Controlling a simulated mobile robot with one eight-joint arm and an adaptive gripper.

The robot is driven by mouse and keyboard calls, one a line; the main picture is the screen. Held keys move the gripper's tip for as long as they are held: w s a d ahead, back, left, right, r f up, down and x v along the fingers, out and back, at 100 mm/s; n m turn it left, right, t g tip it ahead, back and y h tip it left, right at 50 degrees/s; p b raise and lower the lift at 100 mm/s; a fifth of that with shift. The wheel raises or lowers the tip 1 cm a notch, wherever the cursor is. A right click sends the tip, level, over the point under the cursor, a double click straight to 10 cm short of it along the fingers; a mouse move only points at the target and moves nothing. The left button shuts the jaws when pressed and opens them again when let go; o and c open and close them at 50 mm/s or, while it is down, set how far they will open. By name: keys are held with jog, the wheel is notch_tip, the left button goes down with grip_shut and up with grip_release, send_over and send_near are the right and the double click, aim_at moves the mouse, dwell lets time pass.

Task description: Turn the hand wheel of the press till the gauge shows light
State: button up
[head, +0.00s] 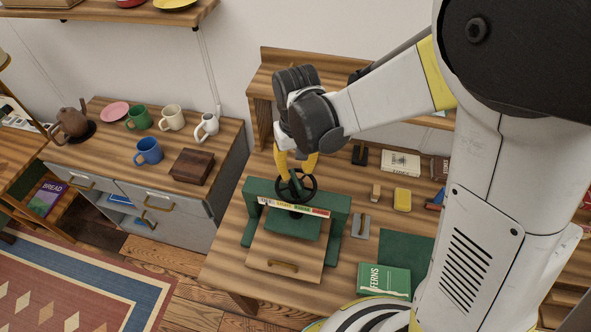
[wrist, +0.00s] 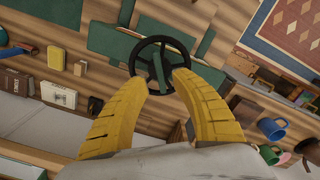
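The green press (head: 257,188) stands on the plank workbench, with a black hand wheel (head: 296,186) on top. The wheel also shows in the wrist view (wrist: 161,63), with a green bar across it. A gauge strip (head: 294,208) with coloured, lettered sections runs along the press's front; its lettering is too small to read surely and I cannot tell which section is marked. My gripper (head: 297,165) is above the wheel, pointing down. Its yellow fingers are apart in the wrist view (wrist: 164,82), tips near the wheel's rim on either side; contact is unclear.
A green book (head: 384,280) and a dark green mat (head: 407,252) lie right of the press. A yellow block (head: 402,199) and a cream book (head: 401,163) lie behind them. A cabinet with mugs and a wooden box (head: 192,166) stands at left.

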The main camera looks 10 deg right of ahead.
aim_at(296, 179)
notch_tip(296, 179, down, 5)
jog(key=shift+r+b, duration=0.1)
jog(key=shift+b, duration=0.3)
grip_shut()
jog(key=shift+m, duration=0.3)
jog(key=m+b, duration=0.1)
jog(key=m, duration=0.2)
jog(key=shift+m+b, duration=0.75)
jog(key=shift+m, duration=1.25)
